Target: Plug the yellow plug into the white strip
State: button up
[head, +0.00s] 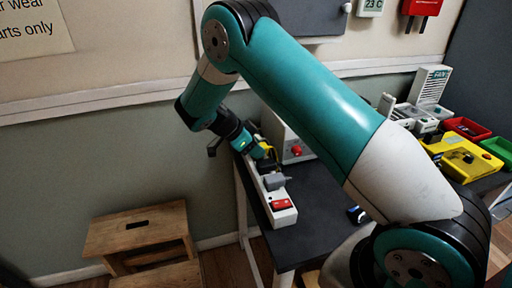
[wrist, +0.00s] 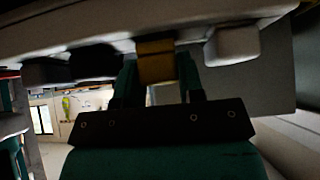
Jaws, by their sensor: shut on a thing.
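The white strip (head: 285,217) lies along the left edge of the dark table, with a red switch at its near end. It also spans the top of the wrist view (wrist: 130,30). The yellow plug (wrist: 156,62) is between my two fingers, up against the strip's face; how far its pins are in is hidden. In the head view the yellow plug (head: 262,150) shows as a small patch beside my gripper (head: 257,151), which is shut on it over the far part of the strip.
A grey plug (head: 275,182) sits on the strip nearer the switch. A light box with a red knob (head: 297,151) stands just right of the strip. Yellow, red and green trays (head: 466,158) are at the far right. A wooden step stool (head: 137,232) stands left on the floor.

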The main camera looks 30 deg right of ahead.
jog(key=shift+f+b, duration=0.45)
jog(key=shift+f, duration=0.1)
